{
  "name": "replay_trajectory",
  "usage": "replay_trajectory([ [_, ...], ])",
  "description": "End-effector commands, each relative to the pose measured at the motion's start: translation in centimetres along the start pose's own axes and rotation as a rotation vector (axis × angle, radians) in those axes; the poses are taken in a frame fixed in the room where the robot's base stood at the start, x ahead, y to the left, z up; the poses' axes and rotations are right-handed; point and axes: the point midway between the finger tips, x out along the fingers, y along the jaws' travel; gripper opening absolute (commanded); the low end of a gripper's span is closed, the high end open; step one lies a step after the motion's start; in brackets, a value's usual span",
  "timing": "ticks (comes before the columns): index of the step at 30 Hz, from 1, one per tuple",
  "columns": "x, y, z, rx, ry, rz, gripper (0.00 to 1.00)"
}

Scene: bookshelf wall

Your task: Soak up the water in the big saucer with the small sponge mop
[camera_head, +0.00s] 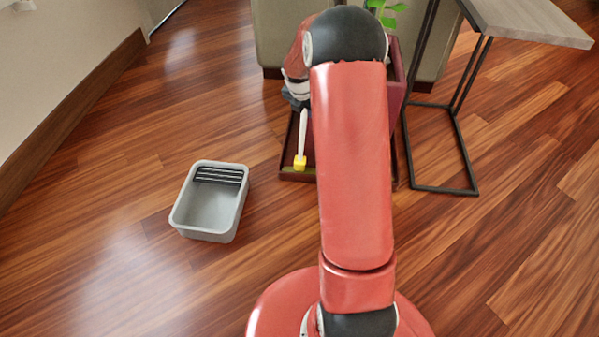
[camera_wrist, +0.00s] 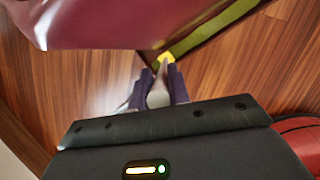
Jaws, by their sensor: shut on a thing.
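My gripper (camera_head: 297,103) is shut on the pale handle of the small sponge mop (camera_head: 303,132). The mop hangs down with its yellow sponge head (camera_head: 300,162) over the front left part of the big saucer (camera_head: 297,177). I cannot tell whether the sponge touches the saucer's floor. The saucer is a dark brown square tray under a dark red planter, partly hidden by my arm. In the wrist view, my gripper's fingers (camera_wrist: 158,92) hold the handle, and the yellow sponge (camera_wrist: 166,57) shows beyond them by an olive strip beside the planter. Water cannot be made out clearly.
A grey bucket (camera_head: 208,209) with a black slatted rack stands on the wooden floor left of the saucer. The dark red planter (camera_wrist: 100,25) rises close to my gripper. A metal-framed side table (camera_head: 440,150) stands at right. Floor between bucket and saucer is clear.

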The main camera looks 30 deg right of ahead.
Motion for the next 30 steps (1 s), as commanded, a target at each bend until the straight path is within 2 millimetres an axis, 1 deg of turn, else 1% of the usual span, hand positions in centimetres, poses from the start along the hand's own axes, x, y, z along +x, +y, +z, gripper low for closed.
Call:
replay_trajectory([
  [30, 1.9, -0.2, -0.8, 0.001, 0.001, 0.0, 0.0],
])
